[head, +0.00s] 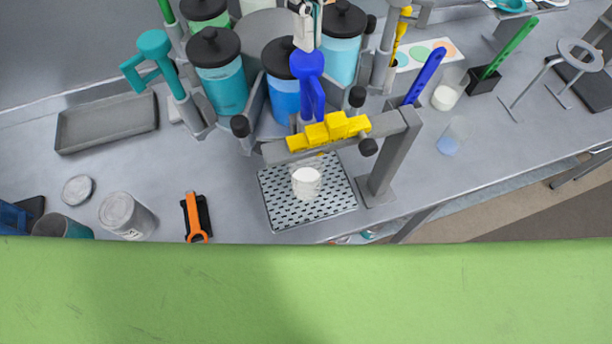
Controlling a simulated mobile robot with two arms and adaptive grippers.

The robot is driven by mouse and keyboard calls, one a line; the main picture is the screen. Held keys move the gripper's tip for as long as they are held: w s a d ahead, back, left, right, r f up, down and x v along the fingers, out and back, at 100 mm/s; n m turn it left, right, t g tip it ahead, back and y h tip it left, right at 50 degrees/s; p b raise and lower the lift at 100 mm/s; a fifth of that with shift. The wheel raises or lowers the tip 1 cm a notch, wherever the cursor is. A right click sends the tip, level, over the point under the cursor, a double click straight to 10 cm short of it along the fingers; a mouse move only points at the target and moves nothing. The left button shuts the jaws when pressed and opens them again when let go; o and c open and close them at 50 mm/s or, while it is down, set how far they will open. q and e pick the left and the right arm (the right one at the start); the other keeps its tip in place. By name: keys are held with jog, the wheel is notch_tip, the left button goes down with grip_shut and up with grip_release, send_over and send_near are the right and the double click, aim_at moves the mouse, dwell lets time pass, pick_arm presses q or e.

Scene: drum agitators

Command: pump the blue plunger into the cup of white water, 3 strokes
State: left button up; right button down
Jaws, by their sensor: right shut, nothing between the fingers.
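The blue plunger (307,66) stands at the drum agitator, its blue head up and its blue arm reaching down toward the yellow bar. The cup of white water (306,183) stands upright on the perforated drip tray (281,210), below and in front of the yellow bar. My right gripper (304,44) comes in from the top, shut and empty, right above the plunger's head. I cannot tell whether it touches the head. My left gripper is not in view.
Several black-lidded canisters, one of them teal (222,88), surround the plunger. A yellow bar (329,131) and a grey post (382,170) stand close to the cup. A teal handle (154,44) sticks out at left. A grey tray (107,123) lies at left.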

aim_at(307, 57)
jog(key=shift+f, duration=0.1)
jog(key=shift+f+b, duration=2.25)
jog(key=shift+f, duration=0.15)
jog(key=shift+r, duration=0.15)
jog(key=shift+r+p, duration=1.65)
jog(key=shift+r, duration=0.7)
jog(key=shift+f, duration=0.1)
